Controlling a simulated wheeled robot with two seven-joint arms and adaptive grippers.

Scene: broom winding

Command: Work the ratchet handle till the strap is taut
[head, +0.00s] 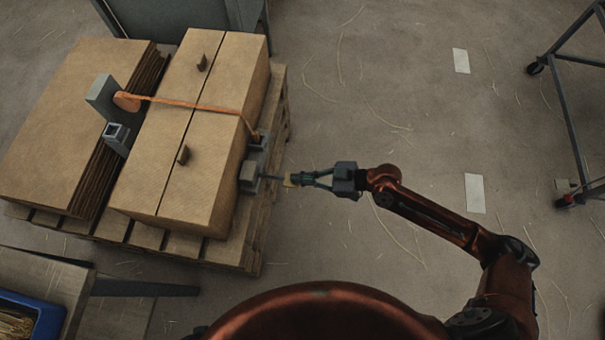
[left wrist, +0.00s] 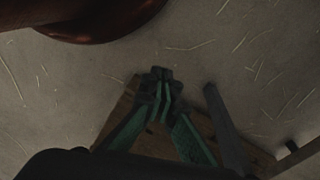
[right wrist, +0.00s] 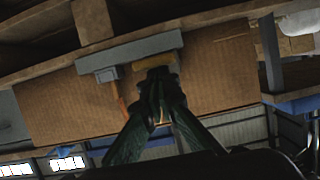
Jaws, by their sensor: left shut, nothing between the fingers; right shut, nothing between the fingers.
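The orange strap (head: 190,104) runs from an orange disc (head: 127,101) on a grey post across the carton top, then down the carton's right side. It ends at the grey ratchet body (head: 250,172), which also shows in the right wrist view (right wrist: 140,50). A thin handle bar (head: 272,178) with a yellowish grip reaches right from the ratchet. My right gripper (head: 298,180) is shut at the handle's outer end; I cannot tell whether it touches. Its fingertips (right wrist: 156,78) partly cover the yellowish grip in the right wrist view. My left gripper (left wrist: 161,82) is shut and empty, seen only in the left wrist view.
The carton (head: 215,185) stands on a wooden pallet (head: 262,230) beside stacked flat cardboard (head: 60,110). A blue bin (head: 35,312) sits on a bench at lower left. A wheeled frame (head: 565,100) stands at far right.

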